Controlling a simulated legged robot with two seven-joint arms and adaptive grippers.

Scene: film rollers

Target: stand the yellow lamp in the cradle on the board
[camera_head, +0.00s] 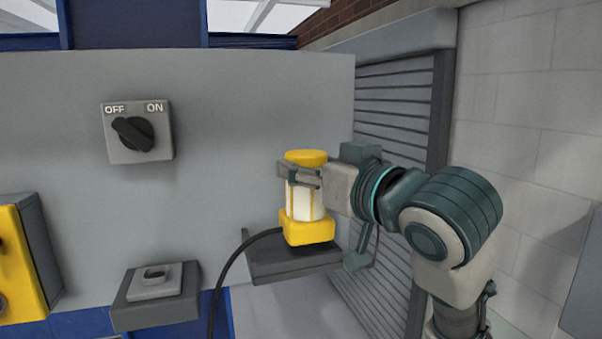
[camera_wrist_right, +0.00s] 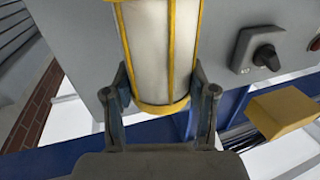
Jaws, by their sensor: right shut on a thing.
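The yellow lamp (camera_head: 306,203) has a yellow cap and base with a pale body between them, and it stands upright in the head view. My right gripper (camera_head: 300,175) is shut on it just below the cap, coming from the right. In the right wrist view the lamp (camera_wrist_right: 160,50) lies between the two fingers (camera_wrist_right: 163,100). A dark ledge (camera_head: 285,268) on the grey board (camera_head: 230,110) is under or just behind the lamp's base; I cannot tell whether they touch. A dark block with a light socket-like top (camera_head: 155,286) sits lower left; I cannot tell which is the cradle. My left gripper is not in view.
A black cable (camera_head: 226,275) curves down from beside the lamp's base. An OFF/ON switch (camera_head: 137,131) is on the board at upper left. A yellow box (camera_head: 20,260) is at far left. A louvred panel (camera_head: 395,110) and block wall (camera_head: 530,100) are at right.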

